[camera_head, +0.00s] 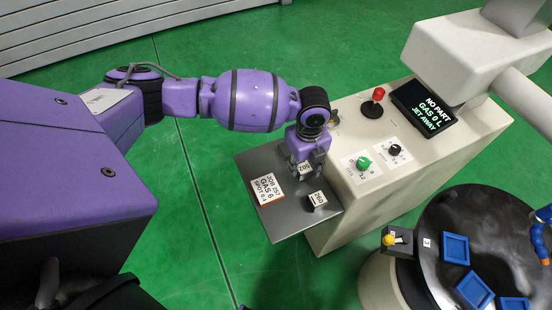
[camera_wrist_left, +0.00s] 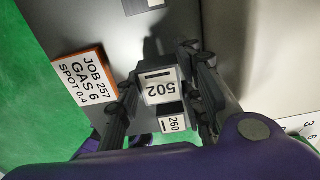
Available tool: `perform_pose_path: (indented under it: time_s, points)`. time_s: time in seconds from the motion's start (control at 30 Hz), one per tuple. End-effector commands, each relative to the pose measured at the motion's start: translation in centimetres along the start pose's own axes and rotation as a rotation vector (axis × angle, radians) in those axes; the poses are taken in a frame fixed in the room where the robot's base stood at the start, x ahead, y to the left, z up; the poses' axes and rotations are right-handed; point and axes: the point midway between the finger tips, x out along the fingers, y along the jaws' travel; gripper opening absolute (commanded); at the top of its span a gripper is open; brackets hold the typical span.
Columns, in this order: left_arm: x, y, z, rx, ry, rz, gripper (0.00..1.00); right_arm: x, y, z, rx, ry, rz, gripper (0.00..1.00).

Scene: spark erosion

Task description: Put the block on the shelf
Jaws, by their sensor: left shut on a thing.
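My left gripper (camera_head: 306,164) is shut on a block labelled 502 (camera_head: 304,169), over a grey shelf-like plate (camera_head: 283,222) on the console's side. In the left wrist view the 502 block (camera_wrist_left: 160,88) sits between the fingers of the gripper (camera_wrist_left: 163,95). I cannot tell whether it touches the plate. A dark block labelled 260 (camera_head: 318,199) stands on the plate beside the gripper, and a 260 label (camera_wrist_left: 173,125) shows just below the held block in the wrist view. My right gripper is not in view.
A card reading JOB 257, GAS 6, SPOT 0.4 (camera_head: 268,189) lies on the plate. The beige console (camera_head: 345,205) carries knobs, a red button (camera_head: 378,94) and a display (camera_head: 425,108). A dark round table (camera_head: 428,265) with blue trays (camera_head: 455,248) stands at right.

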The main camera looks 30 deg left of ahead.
Motion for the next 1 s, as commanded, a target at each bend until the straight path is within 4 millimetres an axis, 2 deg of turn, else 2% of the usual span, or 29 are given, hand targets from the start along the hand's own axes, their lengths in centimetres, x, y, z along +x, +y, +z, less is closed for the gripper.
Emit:
perform_pose_path:
  time_s: [0.1, 0.2, 0.53, 0.57, 0.7, 1.0]
  points:
    - [1.8, -0.2, 0.0, 0.0, -0.002, -0.002, 0.0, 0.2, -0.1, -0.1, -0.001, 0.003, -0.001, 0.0]
    - [2.7, -0.2, 0.0, 0.002, -0.002, -0.003, 0.0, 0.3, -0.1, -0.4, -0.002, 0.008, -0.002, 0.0]
    - [2.9, -0.3, 0.0, 0.001, -0.003, -0.005, 0.0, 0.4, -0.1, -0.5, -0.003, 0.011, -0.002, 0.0]
    - [3.0, -0.2, 0.0, 0.001, -0.003, -0.003, 0.36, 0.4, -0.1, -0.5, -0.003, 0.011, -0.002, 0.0]
    - [2.9, -0.2, 0.0, 0.001, -0.003, -0.003, 0.53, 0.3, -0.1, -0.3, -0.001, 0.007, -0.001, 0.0]
    - [2.8, -0.2, 0.1, 0.001, -0.004, -0.004, 0.53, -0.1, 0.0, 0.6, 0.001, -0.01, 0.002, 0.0]
